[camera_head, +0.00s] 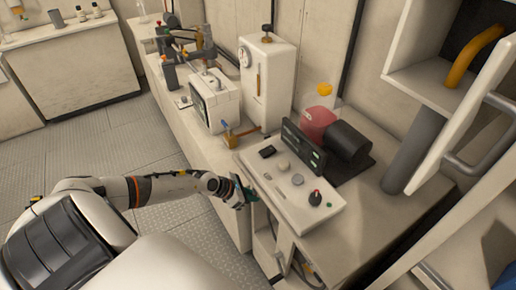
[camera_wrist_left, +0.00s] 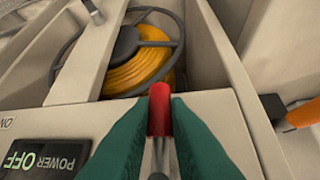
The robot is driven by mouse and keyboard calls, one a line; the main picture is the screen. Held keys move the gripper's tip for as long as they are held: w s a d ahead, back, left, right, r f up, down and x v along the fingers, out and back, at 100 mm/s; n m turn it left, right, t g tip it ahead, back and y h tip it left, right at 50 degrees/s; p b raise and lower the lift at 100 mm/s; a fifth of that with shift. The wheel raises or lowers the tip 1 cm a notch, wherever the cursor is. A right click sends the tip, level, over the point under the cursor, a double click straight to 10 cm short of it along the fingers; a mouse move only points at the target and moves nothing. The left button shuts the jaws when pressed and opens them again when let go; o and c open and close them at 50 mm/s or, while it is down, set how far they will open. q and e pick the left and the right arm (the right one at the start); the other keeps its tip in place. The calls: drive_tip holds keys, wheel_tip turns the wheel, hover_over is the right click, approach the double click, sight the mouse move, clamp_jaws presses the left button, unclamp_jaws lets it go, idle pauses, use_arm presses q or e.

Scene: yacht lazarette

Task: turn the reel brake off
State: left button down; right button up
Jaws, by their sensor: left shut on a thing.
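My left gripper (camera_head: 242,194) is at the left edge of the white control panel (camera_head: 262,184) in the head view. In the left wrist view its two green fingers (camera_wrist_left: 160,130) are shut on a lever with a red tip (camera_wrist_left: 160,98) and a metal shaft, standing in front of the reel. The reel (camera_wrist_left: 128,42) has a dark frame and a wound orange line, and sits in an open bay beyond the panel edge. The gripper hides much of the lever in the head view. My right gripper is not in view.
A sign reading "POWER OFF" (camera_wrist_left: 45,160) is left of the fingers. Another red-tipped knob (camera_head: 316,195) stands on the panel's right end. A dark display block (camera_head: 303,148) and a white boxy device (camera_head: 268,80) stand behind. Floor is clear at left.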

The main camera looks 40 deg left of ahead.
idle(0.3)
use_arm(q)
drive_tip(key=c, duration=1.8)
unclamp_jaws()
drive_tip(key=o, duration=0.4)
drive_tip(key=shift+c, duration=0.2)
drive_tip(key=shift+o, duration=0.3)
drive_tip(key=v, duration=1.2)
drive_tip(key=shift+b, duration=0.3)
